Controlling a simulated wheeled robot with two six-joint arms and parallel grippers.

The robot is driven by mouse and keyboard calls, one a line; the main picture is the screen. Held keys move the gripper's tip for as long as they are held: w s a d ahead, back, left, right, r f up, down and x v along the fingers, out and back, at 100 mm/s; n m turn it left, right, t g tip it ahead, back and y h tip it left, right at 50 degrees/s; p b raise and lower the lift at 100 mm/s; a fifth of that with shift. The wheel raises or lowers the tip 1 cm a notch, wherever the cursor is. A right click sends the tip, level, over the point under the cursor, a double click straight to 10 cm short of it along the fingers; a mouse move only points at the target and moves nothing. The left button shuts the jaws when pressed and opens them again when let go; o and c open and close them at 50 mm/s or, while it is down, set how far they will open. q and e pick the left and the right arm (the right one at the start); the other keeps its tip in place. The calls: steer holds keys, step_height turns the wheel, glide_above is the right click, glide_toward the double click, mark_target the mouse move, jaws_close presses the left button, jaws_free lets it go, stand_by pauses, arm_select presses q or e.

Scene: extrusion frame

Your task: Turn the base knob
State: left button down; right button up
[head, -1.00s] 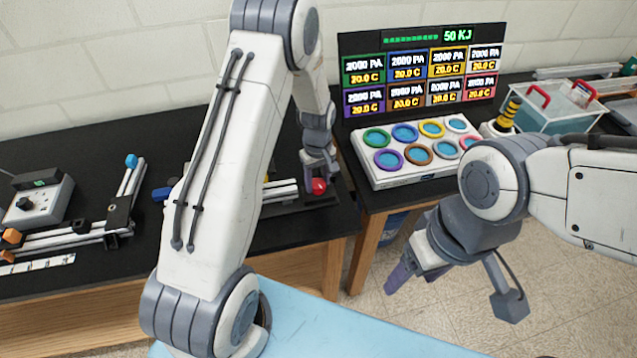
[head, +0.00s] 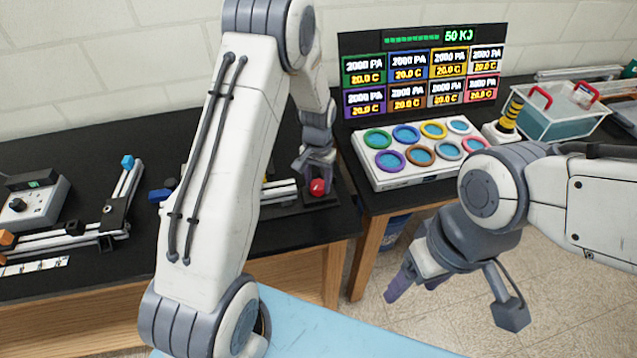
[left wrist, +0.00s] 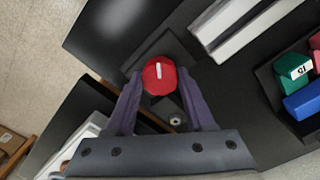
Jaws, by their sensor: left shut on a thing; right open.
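The base knob (head: 317,187) is red and sits on a dark base at the right end of an aluminium extrusion on the black bench. In the left wrist view the knob (left wrist: 159,77) shows a white line on its top, pointing roughly along the fingers. My left gripper (head: 318,168) comes down on it from above, and its two purple-grey fingers are shut on the knob's sides in the left wrist view (left wrist: 160,88). My right gripper (head: 412,287) hangs empty and open over the floor, in front of the right table.
A grey control box (head: 32,205) and a slotted rail assembly (head: 75,230) stand at the left. A white panel with coloured rings (head: 400,178) and a display board (head: 420,70) stand on the right table. Green and blue blocks (left wrist: 295,68) lie in a tray beside the rail.

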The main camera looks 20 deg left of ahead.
arm_select(q)
steer(key=m, duration=0.5)
steer(key=shift+w+m+b, duration=0.2)
steer(key=shift+m+b, duration=0.1)
steer(key=shift+b, duration=0.1)
steer(key=shift+r+m, duration=0.1)
steer(key=shift+m, duration=2.1)
steer(key=c, duration=0.5)
jaws_free()
steer(key=shift+o, duration=1.2)
steer(key=shift+s, duration=0.1)
steer(key=shift+b, duration=0.3)
